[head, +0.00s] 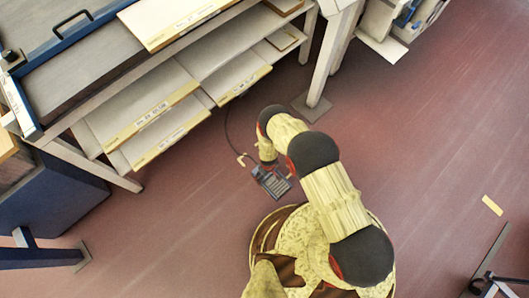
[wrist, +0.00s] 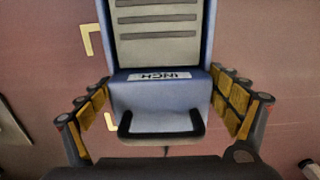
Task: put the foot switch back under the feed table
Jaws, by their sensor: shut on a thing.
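The foot switch (wrist: 160,50) fills the middle of the wrist view. It has a blue body, a ribbed grey pedal, an INCH label and a dark handle at its near end. My gripper (wrist: 162,88) has its yellow-padded fingers on both sides of it and is shut on it. In the head view the foot switch (head: 271,182) shows below my gripper (head: 267,166), in front of the feed table (head: 122,182). I cannot tell whether it touches the floor. The gripper's palm side is partly hidden by my arm.
Yellow corner marks (wrist: 92,41) lie on the red floor beside the switch. A dark cable (head: 228,128) runs toward the table. The table's shelves (head: 165,138) hang low, and a leg with a foot plate (head: 312,106) stands at right. Floor to the right is mostly clear.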

